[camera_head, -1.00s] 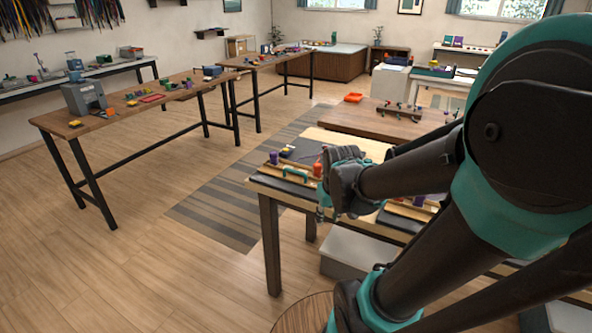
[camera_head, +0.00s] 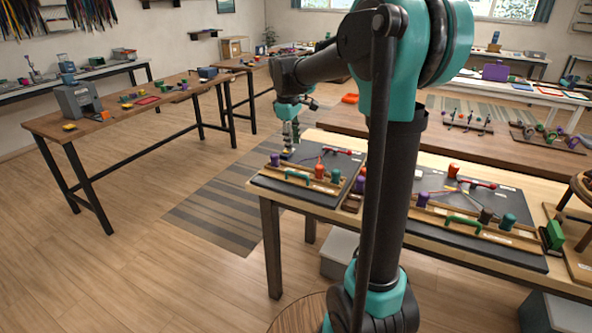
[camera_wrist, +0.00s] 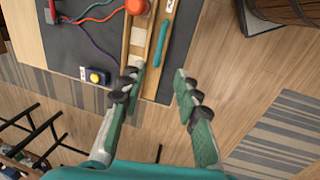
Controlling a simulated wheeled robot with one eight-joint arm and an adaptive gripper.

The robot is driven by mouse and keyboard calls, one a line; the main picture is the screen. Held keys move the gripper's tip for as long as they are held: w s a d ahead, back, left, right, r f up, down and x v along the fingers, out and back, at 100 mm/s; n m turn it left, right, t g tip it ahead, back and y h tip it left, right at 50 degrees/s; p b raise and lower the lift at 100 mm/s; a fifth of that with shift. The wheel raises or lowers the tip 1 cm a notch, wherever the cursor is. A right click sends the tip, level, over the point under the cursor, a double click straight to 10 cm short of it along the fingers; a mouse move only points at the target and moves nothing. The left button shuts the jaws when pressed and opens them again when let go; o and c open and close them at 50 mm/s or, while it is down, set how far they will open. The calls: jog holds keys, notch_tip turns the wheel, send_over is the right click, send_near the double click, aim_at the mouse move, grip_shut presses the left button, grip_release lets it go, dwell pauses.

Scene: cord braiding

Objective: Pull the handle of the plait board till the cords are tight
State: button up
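A dark plait board (camera_head: 265,181) lies at the left end of the near table, with a wooden rail and thin coloured cords. Its teal handle (camera_head: 297,176) sits along the rail's outer side; it also shows in the wrist view (camera_wrist: 161,43). An orange peg (camera_head: 319,171) stands at the rail, also at the top of the wrist view (camera_wrist: 137,6). A purple and a red cord run across the board; I cannot tell how tight they are. My gripper (camera_head: 290,146) is over the board's far left. In the wrist view (camera_wrist: 158,80) it is open and empty, apart from the handle.
A blue block with a yellow top (camera_wrist: 96,76) sits on the board's edge near my left finger. A second board with a green handle (camera_head: 462,222) lies further right on the table, partly behind my arm. Floor is clear left of the table.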

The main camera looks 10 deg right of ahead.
aim_at(296, 174)
jog(key=f, duration=0.4)
jog(key=w+d+f, duration=0.1)
jog(key=f, duration=0.3)
jog(key=w+f, duration=0.1)
jog(key=f, duration=0.3)
jog(key=shift+d+f, duration=0.25)
jog(key=shift+f, duration=0.1)
grip_shut()
